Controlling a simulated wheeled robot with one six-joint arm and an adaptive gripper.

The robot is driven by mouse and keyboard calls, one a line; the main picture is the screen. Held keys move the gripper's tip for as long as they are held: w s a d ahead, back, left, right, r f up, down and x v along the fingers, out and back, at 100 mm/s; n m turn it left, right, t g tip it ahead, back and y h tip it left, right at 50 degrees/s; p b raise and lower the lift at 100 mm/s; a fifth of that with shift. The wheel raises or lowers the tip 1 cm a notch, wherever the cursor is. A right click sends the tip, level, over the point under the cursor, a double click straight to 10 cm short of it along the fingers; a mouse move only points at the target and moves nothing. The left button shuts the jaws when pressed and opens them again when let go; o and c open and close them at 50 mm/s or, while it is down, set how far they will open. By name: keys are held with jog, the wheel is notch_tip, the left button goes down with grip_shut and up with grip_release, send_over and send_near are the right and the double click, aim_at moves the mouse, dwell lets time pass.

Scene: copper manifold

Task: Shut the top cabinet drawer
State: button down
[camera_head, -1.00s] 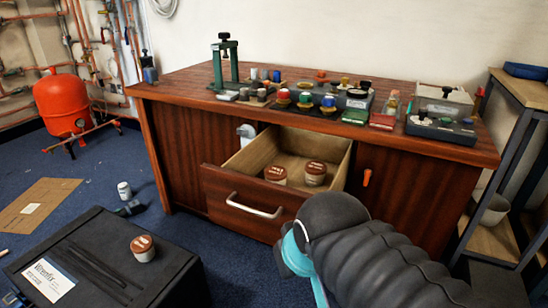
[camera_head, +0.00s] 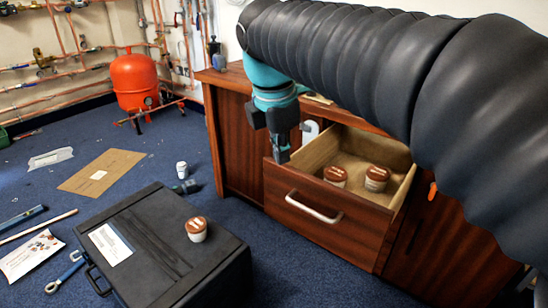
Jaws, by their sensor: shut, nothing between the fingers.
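The top cabinet drawer (camera_head: 330,226) is pulled open from the dark wood cabinet (camera_head: 226,150). It has a pale wood inside and a silver bar handle (camera_head: 313,207) on its front. Two tubs with brown lids (camera_head: 335,176) (camera_head: 377,178) sit inside. My gripper (camera_head: 283,154) is shut and empty. It points down in front of the cabinet, by the left end of the drawer front. Whether it touches the drawer cannot be told. My arm hides most of the cabinet top.
A black case (camera_head: 165,245) with a brown-lidded tub (camera_head: 196,229) on it stands on the blue floor at the front left. A white can (camera_head: 182,170) stands behind it. A red tank (camera_head: 137,83) is at the back. An orange handle (camera_head: 432,190) shows right of the drawer.

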aim_at(274, 164)
jog(key=w+a+r+n, duration=0.1)
jog(key=w+a+n, duration=0.1)
jog(key=a+n, duration=0.3)
jog(key=shift+h, duration=0.3)
jog(key=b+x, duration=0.1)
jog(key=x, duration=0.2)
jog(key=w+b+x, duration=0.1)
jog(key=x, duration=0.3)
jog(key=w+d+b+x, duration=0.1)
jog(key=x, duration=0.2)
jog(key=shift+r, duration=0.15)
jog(key=shift+w+d, duration=0.45)
jog(key=shift+w, duration=0.2)
jog(key=shift+r, duration=0.1)
